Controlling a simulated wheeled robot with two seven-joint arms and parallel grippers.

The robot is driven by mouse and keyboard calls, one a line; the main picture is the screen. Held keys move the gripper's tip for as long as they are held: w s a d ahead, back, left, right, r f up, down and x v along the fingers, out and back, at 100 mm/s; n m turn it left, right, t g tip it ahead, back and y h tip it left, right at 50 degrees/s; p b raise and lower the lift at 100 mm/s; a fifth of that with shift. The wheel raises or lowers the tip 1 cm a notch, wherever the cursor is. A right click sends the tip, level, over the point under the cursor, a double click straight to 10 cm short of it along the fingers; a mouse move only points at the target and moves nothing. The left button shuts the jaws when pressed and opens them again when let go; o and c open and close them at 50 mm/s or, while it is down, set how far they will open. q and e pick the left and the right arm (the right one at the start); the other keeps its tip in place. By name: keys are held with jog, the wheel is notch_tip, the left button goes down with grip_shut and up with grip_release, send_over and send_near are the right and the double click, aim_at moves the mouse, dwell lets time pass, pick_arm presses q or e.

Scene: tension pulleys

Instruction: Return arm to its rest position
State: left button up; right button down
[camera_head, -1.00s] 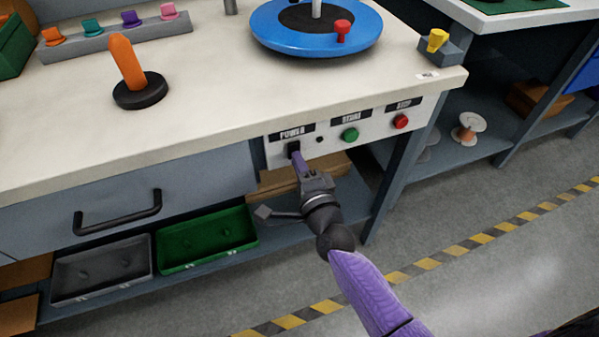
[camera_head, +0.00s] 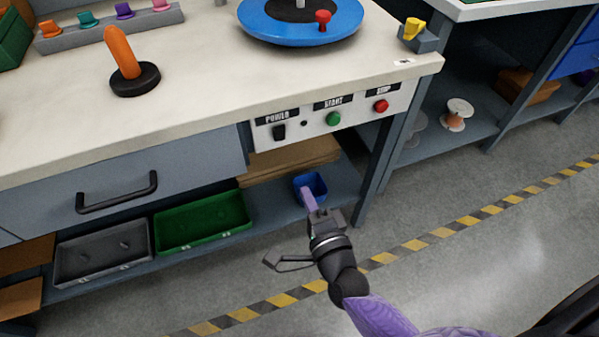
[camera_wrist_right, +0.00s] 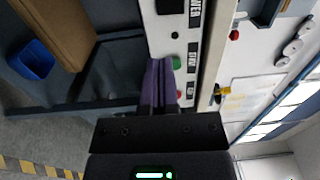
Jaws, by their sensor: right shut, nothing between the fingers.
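My right gripper (camera_head: 309,201) is in front of the bench, below the control panel (camera_head: 352,114), and stands clear of it. Its purple fingers are closed together and hold nothing; they also show in the right wrist view (camera_wrist_right: 159,84). The panel carries a black power switch (camera_head: 279,132), a green start button (camera_head: 333,118) and a red stop button (camera_head: 381,106). In the right wrist view the green button (camera_wrist_right: 175,62) is partly hidden behind the fingers. My left gripper is not in view.
A blue bin (camera_head: 316,181) sits on the lower shelf behind my gripper, beside a green tray (camera_head: 205,222) and a grey tray (camera_head: 100,257). The drawer handle (camera_head: 117,193) juts out at left. Floor with a striped line (camera_head: 420,244) lies open at right.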

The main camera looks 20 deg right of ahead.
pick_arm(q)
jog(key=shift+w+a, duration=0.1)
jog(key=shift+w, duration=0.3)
pick_arm(e)
jog(key=shift+s, duration=0.7)
